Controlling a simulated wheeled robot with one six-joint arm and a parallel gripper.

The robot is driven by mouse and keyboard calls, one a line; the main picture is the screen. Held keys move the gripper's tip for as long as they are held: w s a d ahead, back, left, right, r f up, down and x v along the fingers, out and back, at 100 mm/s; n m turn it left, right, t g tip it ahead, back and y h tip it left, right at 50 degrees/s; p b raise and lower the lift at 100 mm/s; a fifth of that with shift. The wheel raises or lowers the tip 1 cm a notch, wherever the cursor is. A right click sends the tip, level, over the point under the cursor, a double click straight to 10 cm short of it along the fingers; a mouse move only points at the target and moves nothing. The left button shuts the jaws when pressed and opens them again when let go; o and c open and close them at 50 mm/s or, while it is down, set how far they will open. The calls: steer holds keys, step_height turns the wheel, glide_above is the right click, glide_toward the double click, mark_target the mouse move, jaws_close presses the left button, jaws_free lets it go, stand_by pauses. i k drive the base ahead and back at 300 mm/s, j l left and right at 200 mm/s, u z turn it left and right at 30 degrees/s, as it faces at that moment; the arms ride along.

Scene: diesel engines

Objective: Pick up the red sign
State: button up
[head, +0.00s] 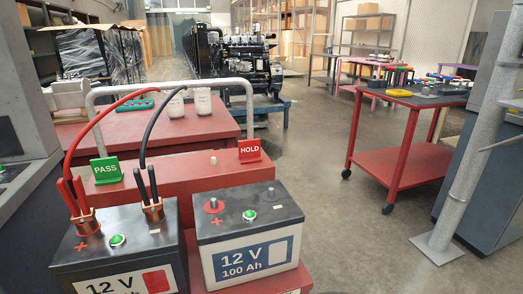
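The red sign (250,151) reads "HOLD" in white letters. It stands upright near the right end of a red raised ledge (190,175), behind the right-hand 12 V battery (252,232). A green sign (106,170) reading "PASS" stands on the same ledge toward its left end. My gripper is not in view, and nothing is touching the red sign.
A second battery (118,255) at front left has red and black cables rising from copper clamps. A grey tube rail (168,83) arches behind the signs. A red cart (400,165) and a metal post (465,165) stand right. Open floor lies between.

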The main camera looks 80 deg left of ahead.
mark_target(250, 150)
steer(key=i+u, duration=0.15)
steer(key=u, duration=0.3)
steer(key=i+l+u, duration=0.1)
steer(key=u, duration=0.35)
steer(key=i+l+u, duration=0.1)
steer(key=u, duration=0.35)
steer(key=i+l, duration=0.05)
steer(key=i, duration=0.05)
